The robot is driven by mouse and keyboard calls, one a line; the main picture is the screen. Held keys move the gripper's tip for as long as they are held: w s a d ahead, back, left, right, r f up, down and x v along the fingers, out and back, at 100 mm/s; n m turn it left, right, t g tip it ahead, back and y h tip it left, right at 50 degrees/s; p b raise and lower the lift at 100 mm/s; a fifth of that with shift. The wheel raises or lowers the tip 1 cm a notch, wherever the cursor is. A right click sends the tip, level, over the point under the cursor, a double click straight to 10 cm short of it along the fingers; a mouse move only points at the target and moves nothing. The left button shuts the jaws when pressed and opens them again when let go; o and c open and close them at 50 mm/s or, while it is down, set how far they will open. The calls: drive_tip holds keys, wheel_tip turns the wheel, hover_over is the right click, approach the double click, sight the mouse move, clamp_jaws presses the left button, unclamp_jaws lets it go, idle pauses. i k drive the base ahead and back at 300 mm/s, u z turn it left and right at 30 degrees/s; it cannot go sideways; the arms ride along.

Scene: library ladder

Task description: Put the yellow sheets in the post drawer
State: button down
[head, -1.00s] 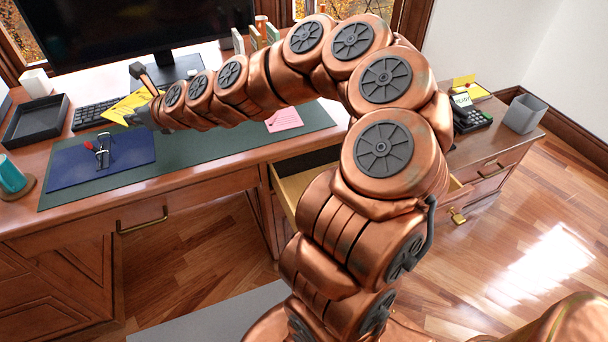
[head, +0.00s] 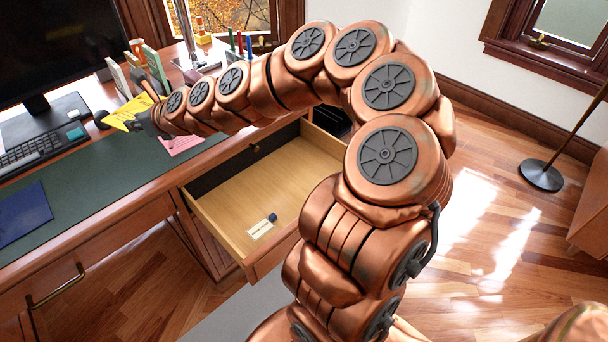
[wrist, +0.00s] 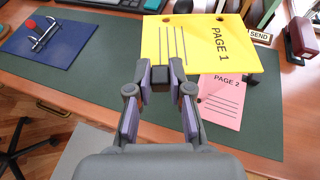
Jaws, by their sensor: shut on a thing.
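My gripper (wrist: 160,78) is shut on a yellow sheet (wrist: 205,45) marked "PAGE 1", held by its near edge above the desk. Whether more sheets lie under it, I cannot tell. In the head view the yellow sheet (head: 127,113) shows beyond my arm's end at the left. An open wooden drawer (head: 250,190) stands out from the desk, right of and nearer than the sheet. It holds a white card (head: 261,230) and a small blue item (head: 272,217) near its front; the card's writing is too small to read.
A pink sheet (wrist: 221,102) marked "PAGE 2" lies on the green desk mat (wrist: 90,75). A blue folder (wrist: 43,42), keyboard (head: 35,148), monitor (head: 60,45) and upright card files (head: 140,70) stand around. A floor stand (head: 541,175) is at far right. The floor between is clear.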

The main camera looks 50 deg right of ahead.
sight(307, 177)
drive_tip(key=z, duration=1.05)
drive_tip(key=k, duration=0.85)
drive_tip(key=u, duration=1.5)
drive_tip(key=i, duration=0.5)
